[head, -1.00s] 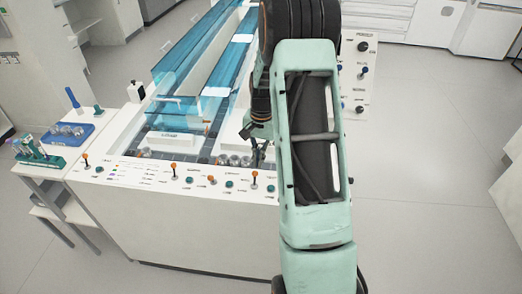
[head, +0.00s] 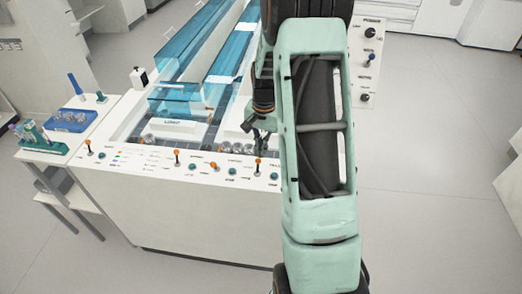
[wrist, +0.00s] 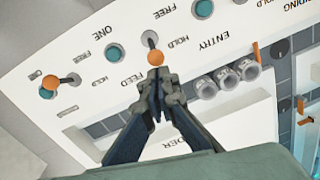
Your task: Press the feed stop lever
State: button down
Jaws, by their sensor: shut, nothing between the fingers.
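A lever with an orange ball knob (wrist: 155,57) stands on the white control panel, between printed HOLD and FREE marks, with FEED printed close by. In the head view a lever with an orange knob (head: 258,161) stands just in front of my gripper (head: 263,148). My gripper (wrist: 156,76) is shut and empty, its fingertips right at the knob in the wrist view. I cannot tell whether they touch it. A second orange-knobbed lever (wrist: 50,82) stands to the left in the wrist view. Part of the panel is hidden behind my arm in the head view.
Teal buttons (wrist: 115,52) sit among the levers. Clear round tubes (wrist: 225,78) stand in the track beside the panel. Blue transparent covers (head: 185,98) rise behind. A side table with a blue rack (head: 73,121) is at left. Open floor lies to the right.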

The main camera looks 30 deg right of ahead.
aim_at(259, 159)
jog(key=shift+s+a+r+t+h+b, duration=0.1)
jog(key=shift+s+a+t+h+b, duration=0.25)
jog(key=shift+t+b, duration=0.45)
jog(key=s+t+h+b, duration=0.1)
jog(key=b, duration=0.1)
jog(key=s+a+t+b, duration=0.1)
jog(key=b, duration=0.1)
jog(key=shift+a+r+h, duration=0.1)
jog(key=shift+r+h, duration=0.1)
jog(key=shift+h, duration=0.15)
jog(key=shift+s+a+r+b, duration=0.1)
jog(key=shift+s+a+b, duration=0.4)
jog(key=shift+s+b, duration=0.25)
jog(key=shift+d+r, duration=0.1)
jog(key=shift+r, duration=0.05)
jog(key=shift+r+p, duration=0.7)
jog(key=shift+p, duration=0.05)
jog(key=shift+w, duration=0.1)
